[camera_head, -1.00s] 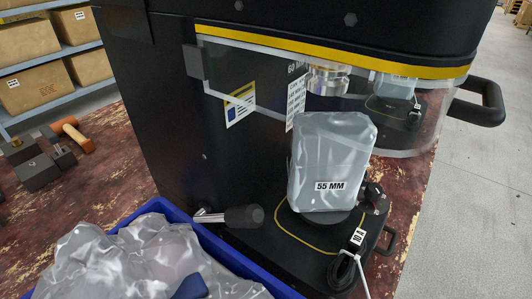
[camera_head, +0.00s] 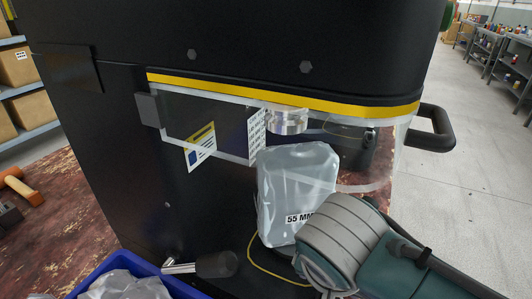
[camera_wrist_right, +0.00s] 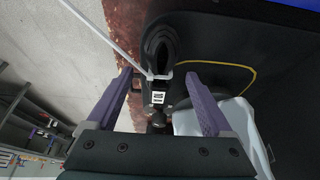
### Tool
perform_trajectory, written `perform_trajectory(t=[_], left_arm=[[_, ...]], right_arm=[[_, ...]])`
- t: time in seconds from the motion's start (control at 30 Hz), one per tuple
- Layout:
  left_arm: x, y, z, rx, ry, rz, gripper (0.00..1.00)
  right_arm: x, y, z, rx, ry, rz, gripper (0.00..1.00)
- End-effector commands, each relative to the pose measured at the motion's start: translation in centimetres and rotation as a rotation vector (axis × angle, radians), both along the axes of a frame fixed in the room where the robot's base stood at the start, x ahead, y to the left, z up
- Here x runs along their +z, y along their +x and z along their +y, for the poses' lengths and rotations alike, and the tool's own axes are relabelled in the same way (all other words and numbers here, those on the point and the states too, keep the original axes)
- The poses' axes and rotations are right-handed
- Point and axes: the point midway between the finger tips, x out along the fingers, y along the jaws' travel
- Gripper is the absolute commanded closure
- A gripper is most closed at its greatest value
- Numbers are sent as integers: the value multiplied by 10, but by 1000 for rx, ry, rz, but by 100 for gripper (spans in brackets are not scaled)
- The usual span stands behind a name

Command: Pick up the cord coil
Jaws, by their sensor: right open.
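The cord coil (camera_wrist_right: 160,46) is a black loop with a white tie and a small white label, seen in the right wrist view at the edge of the black machine base. In the head view my right arm hides it. My right gripper (camera_wrist_right: 157,76) is open, with its purple fingers on either side of the coil's lower, tagged end. The coil's loop lies beyond the fingertips, and I cannot tell whether they touch it. In the head view my right wrist covers the spot, and its fingers are hidden. My left gripper is not in view.
A translucent wrapped block (camera_head: 285,190) labelled 55 MM stands close beside the right gripper. The black machine (camera_head: 130,170) has a clear guard above it. A black-handled lever (camera_head: 215,264) and a blue bin (camera_head: 100,272) with clear bags are at the lower left.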

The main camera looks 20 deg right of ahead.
Motion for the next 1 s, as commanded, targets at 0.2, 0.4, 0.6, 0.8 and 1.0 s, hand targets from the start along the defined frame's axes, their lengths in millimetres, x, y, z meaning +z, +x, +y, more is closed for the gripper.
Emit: perform_trajectory(t=[0.2, 0.4, 0.6, 0.8, 1.0], left_arm=[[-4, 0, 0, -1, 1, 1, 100], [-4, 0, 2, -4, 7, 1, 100], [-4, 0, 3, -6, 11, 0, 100], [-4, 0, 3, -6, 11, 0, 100], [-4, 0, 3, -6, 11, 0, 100]], right_arm=[[-11, 0, -1, 1, 2, 4, 15], [-10, 0, -1, 2, 3, 3, 26], [-10, 0, 0, 2, 3, 3, 49], [-10, 0, 0, 2, 3, 3, 71], [-10, 0, 0, 2, 3, 3, 94]])
